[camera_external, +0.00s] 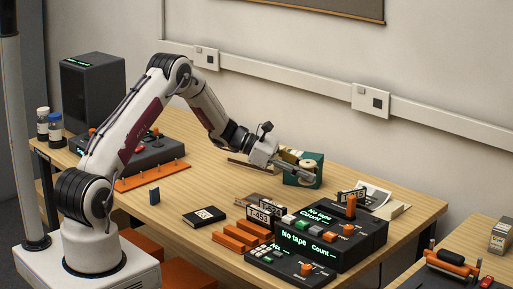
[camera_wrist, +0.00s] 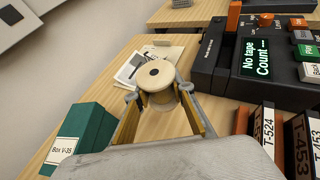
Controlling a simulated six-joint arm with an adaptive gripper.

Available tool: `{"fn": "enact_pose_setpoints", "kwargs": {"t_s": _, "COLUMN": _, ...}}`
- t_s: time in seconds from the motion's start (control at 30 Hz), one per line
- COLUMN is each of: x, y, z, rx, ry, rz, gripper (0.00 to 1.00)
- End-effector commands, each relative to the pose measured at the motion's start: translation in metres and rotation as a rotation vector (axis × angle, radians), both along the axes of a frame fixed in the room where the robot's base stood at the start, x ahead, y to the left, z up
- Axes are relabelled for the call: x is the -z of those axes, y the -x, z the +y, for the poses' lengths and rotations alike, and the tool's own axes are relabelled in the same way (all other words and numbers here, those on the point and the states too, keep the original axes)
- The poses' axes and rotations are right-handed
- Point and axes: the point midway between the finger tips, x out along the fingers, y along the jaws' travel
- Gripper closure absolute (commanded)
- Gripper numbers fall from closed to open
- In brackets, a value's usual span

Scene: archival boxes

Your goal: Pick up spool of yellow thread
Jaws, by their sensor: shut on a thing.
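The spool of thread (camera_wrist: 156,77) is between my gripper's fingertips in the wrist view, with its pale cream round end facing the camera. A little yellowish thread seems to show below that end. My gripper (camera_wrist: 160,92) is shut on the spool, with one finger on each side of it. In the external view my gripper (camera_external: 302,169) is over the back of the table beside the green box (camera_external: 303,180). The spool is small and partly hidden by the fingers there. The spool appears held above the table, though the exact height is hard to tell.
The green box, labelled Box V-35 (camera_wrist: 88,130), stands close on the left in the wrist view. A black console reading "No tape" (camera_external: 318,237) stands at the front right. Papers (camera_wrist: 150,60) lie beyond the spool. Orange blocks (camera_external: 240,235) and labelled cards are near the console.

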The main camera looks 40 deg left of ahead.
Motion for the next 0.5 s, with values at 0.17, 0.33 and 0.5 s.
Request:
{"fn": "enact_pose_setpoints", "kwargs": {"t_s": 0.17, "x": -0.014, "y": 0.0, "z": 0.0, "rx": 0.0, "ry": 0.001, "rz": -0.001, "gripper": 0.98}}
{"fn": "enact_pose_setpoints", "kwargs": {"t_s": 0.33, "x": -0.017, "y": 0.0, "z": 0.0, "rx": 0.0, "ry": 0.0, "rz": 0.001, "gripper": 0.98}}
{"fn": "enact_pose_setpoints", "kwargs": {"t_s": 0.5, "x": -0.017, "y": 0.0, "z": 0.0, "rx": 0.0, "ry": 0.0, "rz": 0.001, "gripper": 0.98}}
